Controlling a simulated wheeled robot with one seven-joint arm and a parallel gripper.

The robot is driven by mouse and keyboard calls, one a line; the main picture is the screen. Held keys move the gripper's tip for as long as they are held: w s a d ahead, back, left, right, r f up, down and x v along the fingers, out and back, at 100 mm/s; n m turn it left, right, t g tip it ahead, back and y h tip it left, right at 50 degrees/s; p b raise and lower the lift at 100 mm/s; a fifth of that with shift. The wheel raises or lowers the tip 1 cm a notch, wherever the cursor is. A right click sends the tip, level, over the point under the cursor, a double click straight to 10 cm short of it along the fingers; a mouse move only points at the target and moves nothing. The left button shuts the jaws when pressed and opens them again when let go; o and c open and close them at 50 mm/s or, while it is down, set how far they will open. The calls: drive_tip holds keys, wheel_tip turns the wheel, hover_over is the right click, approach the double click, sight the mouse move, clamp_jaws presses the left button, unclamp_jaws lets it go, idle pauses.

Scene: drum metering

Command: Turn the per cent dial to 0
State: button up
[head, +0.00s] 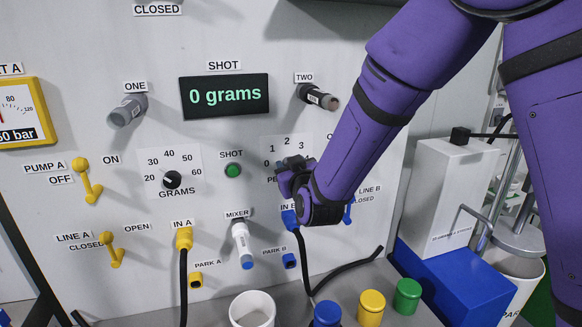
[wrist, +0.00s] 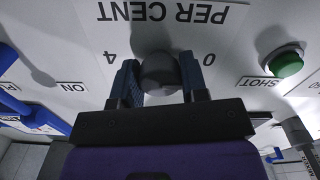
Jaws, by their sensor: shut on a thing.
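The per cent dial (wrist: 160,72) is a dark round knob on the white panel, seen upside down in the wrist view, with "PER CENT", 0 and 4 printed around it. My gripper (wrist: 159,80) is shut on the dial, one finger on each side of it. In the head view my gripper (head: 294,172) covers the dial.
The green SHOT button (head: 233,171) and the GRAMS dial (head: 172,180) are left of my gripper. The display (head: 225,95) reads 0 grams. The blue IN B plug (head: 290,219) is just below my gripper. A white cup (head: 252,309) and coloured-lidded containers stand below the panel.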

drive_tip(key=o, duration=0.9)
drive_tip(key=v, duration=1)
drive_tip(key=shift+s, duration=0.4)
drive_tip(key=shift+d, duration=0.1)
